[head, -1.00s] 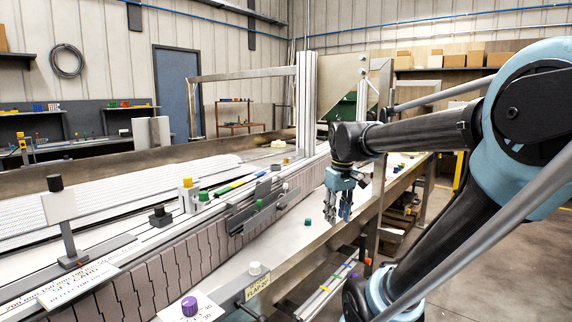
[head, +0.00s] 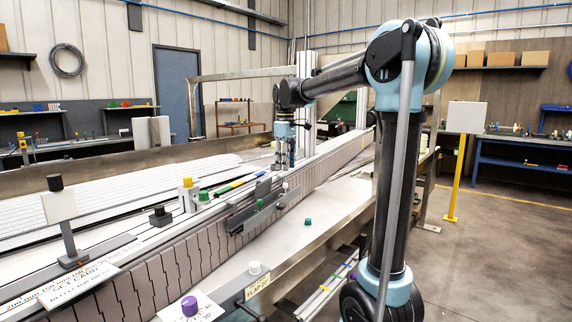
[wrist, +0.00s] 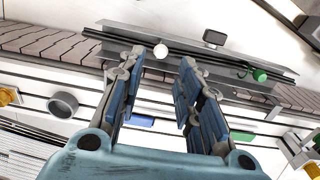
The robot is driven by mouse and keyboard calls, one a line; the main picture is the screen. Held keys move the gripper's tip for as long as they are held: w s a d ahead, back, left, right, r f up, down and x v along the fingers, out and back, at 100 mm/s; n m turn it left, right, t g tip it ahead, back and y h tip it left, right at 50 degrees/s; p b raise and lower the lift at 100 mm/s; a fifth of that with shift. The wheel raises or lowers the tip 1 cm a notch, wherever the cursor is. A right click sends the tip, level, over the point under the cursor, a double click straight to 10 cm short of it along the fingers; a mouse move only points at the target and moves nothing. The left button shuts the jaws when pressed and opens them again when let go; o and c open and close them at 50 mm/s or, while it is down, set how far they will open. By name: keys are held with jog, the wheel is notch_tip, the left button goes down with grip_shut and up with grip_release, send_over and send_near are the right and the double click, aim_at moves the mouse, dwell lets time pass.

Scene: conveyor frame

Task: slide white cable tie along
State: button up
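My gripper (head: 284,163) points down over the conveyor's rails in the head view. I cannot make out a white cable tie for certain. Below the fingers in the wrist view are pale rails with a blue piece (wrist: 140,121) and a green piece (wrist: 241,136). In the head view a blue and yellow strip (head: 235,184) lies along the rail, left of my gripper. My fingers hide part of the rail.
A grey bracket with a white knob (wrist: 161,51) and a green knob (wrist: 260,75) runs past the fingertips. A grey ring (wrist: 63,104) stands left of the fingers. A loose green knob (head: 308,222) sits on the pale side shelf. The conveyor's slat chain (head: 130,285) runs alongside.

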aim_at(285, 186)
notch_tip(285, 186, down, 8)
jog(key=shift+f, duration=0.1)
jog(key=shift+r, duration=0.2)
grip_shut()
